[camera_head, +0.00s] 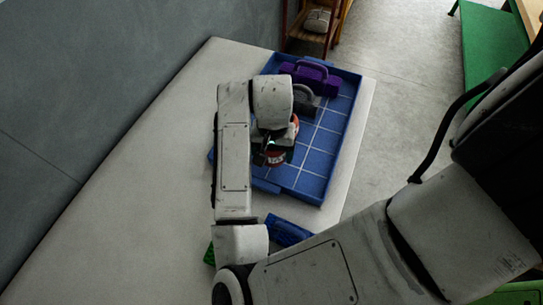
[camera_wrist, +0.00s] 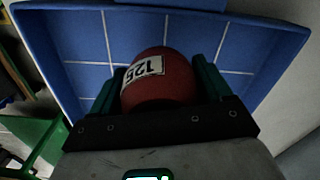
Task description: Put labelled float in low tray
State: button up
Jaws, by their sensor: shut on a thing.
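The labelled float (camera_wrist: 160,88) is a red rounded body with a white label reading 125, upside down in the wrist view. My gripper (camera_wrist: 160,70) is shut on it, one dark green finger on each side. The low tray (camera_head: 318,150) is blue with white grid lines and low walls; it also fills the back of the wrist view (camera_wrist: 80,45). In the head view the float (camera_head: 276,158) shows only partly below my wrist, over the tray's left part. I cannot tell whether it touches the tray floor.
A purple handled object (camera_head: 318,76) and a grey handled one (camera_head: 306,98) sit at the tray's far end. A blue object (camera_head: 287,231) and a partly hidden green one (camera_head: 209,254) lie nearer on the pale table (camera_head: 130,200). The tray's near right part is bare.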

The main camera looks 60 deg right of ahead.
aim_at(271, 159)
jog(key=shift+w+d+f, duration=0.1)
jog(key=shift+f, duration=0.15)
jog(key=shift+w+f, duration=0.15)
jog(key=shift+f, duration=1.5)
jog(key=shift+f, duration=0.1)
jog(key=shift+f, duration=0.1)
jog(key=o, duration=1)
notch_tip(271, 159, up, 12)
jog(key=p, duration=0.1)
jog(key=shift+r, duration=0.25)
